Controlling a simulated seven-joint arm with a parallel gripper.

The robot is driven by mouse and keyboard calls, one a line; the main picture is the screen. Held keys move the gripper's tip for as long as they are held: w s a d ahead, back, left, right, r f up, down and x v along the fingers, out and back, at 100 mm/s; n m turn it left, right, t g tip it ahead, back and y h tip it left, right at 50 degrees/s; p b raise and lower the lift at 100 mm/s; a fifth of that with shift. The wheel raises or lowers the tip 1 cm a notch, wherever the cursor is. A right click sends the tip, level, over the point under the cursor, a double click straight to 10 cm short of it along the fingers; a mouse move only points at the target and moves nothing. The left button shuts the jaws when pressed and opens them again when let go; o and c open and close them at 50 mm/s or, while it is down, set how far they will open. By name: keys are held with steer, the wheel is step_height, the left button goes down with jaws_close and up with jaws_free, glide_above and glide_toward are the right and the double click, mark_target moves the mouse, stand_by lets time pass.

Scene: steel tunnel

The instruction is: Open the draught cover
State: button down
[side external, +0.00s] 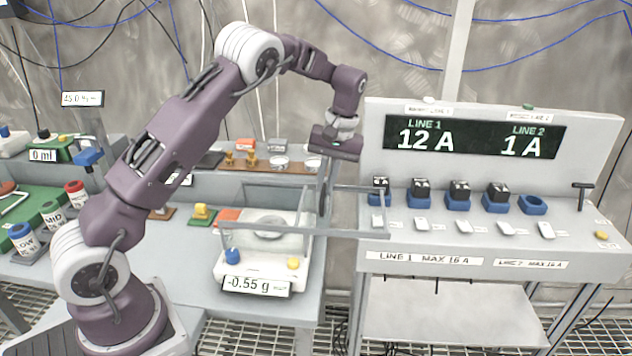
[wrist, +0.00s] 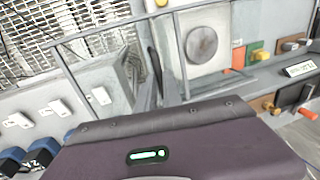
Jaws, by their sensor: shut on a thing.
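The balance (side external: 262,262) stands on the bench in the side view, its display reading -0.55 g. Its round pan (wrist: 201,44) is bare in the wrist view. A grey frame of thin rails (side external: 350,234), which I take to be part of the draught cover, runs around the pan and out past the balance's right side. An upright grey piece stands among the rails there. My gripper (side external: 326,195) points down at this upright, right of the pan, and is shut on the draught cover. In the wrist view the fingers (wrist: 163,90) are partly hidden by the gripper body, so the exact grip point is unclear.
A panel (side external: 490,150) at right reads 12 A and 1 A, with several black plugs in blue sockets and white switches below; the rails' right end reaches close to it. A shelf (side external: 255,163) with small items lies behind the balance. Coloured bottles (side external: 75,193) stand at left.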

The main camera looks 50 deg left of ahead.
mark_target(331, 206)
steer(key=c, duration=1.5)
jaws_free()
steer(key=r, duration=0.4)
steer(key=w+d+r, duration=0.1)
steer(key=r, duration=0.2)
steer(key=shift+s, duration=0.1)
steer(key=s+d+r+m+t+h, duration=0.2)
steer(key=s+d+r+m+t, duration=0.35)
steer(key=s+r, duration=0.75)
steer(key=s+d+f+m, duration=0.1)
steer(key=s+d, duration=0.1)
steer(key=s, duration=0.4)
steer(key=s+d+f+m+t, duration=0.1)
steer(key=s+d+f, duration=0.1)
steer(key=s, duration=0.5)
steer(key=s+d+f+m, duration=0.1)
steer(key=s+d+f, duration=0.1)
steer(key=s, duration=0.4)
steer(key=shift+s+d+f+m+t, duration=0.1)
steer(key=shift+s+d+m+t, duration=0.15)
steer(key=shift+s+d+t, duration=0.15)
